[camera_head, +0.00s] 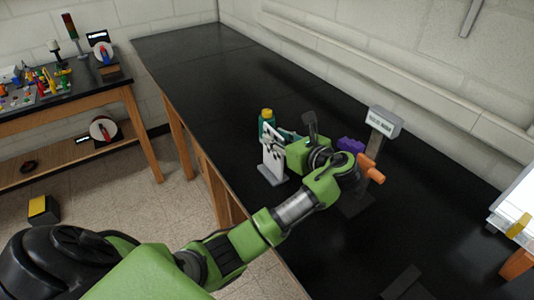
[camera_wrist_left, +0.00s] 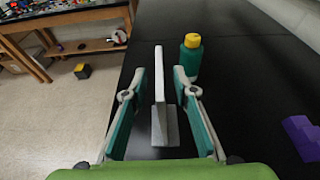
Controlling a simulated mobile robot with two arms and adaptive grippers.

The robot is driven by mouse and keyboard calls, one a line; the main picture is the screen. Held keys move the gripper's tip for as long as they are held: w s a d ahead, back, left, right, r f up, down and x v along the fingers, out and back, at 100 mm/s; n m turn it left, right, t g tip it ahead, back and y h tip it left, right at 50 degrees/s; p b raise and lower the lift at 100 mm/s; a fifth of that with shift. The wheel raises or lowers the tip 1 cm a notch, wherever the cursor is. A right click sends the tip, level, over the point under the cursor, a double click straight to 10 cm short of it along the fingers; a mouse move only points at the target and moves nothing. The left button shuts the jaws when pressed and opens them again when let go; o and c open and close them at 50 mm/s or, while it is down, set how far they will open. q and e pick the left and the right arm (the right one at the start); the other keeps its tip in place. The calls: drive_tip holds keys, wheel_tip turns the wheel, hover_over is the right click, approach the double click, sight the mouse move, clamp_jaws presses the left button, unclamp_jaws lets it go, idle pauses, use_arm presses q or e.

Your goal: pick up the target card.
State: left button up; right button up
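A white upright card (camera_head: 270,160) with dark marks stands in a grey holder on the black table. In the left wrist view the card (camera_wrist_left: 158,75) is seen nearly edge-on, above its grey base (camera_wrist_left: 166,128). My left gripper (camera_head: 283,146) is at the card, its arm partly covering that area in the head view. In the left wrist view my left gripper (camera_wrist_left: 159,92) is open, with one teal finger on each side of the card and visible gaps. I cannot tell how far the card reaches between the fingers. My right gripper is not in view.
A green bottle with a yellow cap (camera_head: 266,122) stands just behind the card. Right of the gripper are a purple block (camera_head: 351,145), a grey display on a post (camera_head: 383,122) and an orange object (camera_head: 371,168). The black table (camera_head: 205,75) is clear at the far left.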

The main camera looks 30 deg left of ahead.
sight(264, 128)
use_arm(q)
drive_tip(key=shift+w+a+p, duration=0.25)
drive_tip(key=shift+a+p, duration=0.05)
drive_tip(key=shift+a, duration=0.3)
drive_tip(key=x, duration=0.1)
drive_tip(key=p+x, duration=0.1)
drive_tip(key=x, duration=0.1)
drive_tip(key=p+x, duration=0.1)
drive_tip(key=shift+w+a+r, duration=0.15)
drive_tip(key=shift+a+r, duration=0.15)
drive_tip(key=shift+a, duration=0.1)
drive_tip(key=shift+w+a+f, duration=0.1)
drive_tip(key=shift+a+f, duration=0.05)
drive_tip(key=shift+a, duration=0.1)
drive_tip(key=shift+d, duration=0.1)
drive_tip(key=shift+c, duration=0.7)
clamp_jaws()
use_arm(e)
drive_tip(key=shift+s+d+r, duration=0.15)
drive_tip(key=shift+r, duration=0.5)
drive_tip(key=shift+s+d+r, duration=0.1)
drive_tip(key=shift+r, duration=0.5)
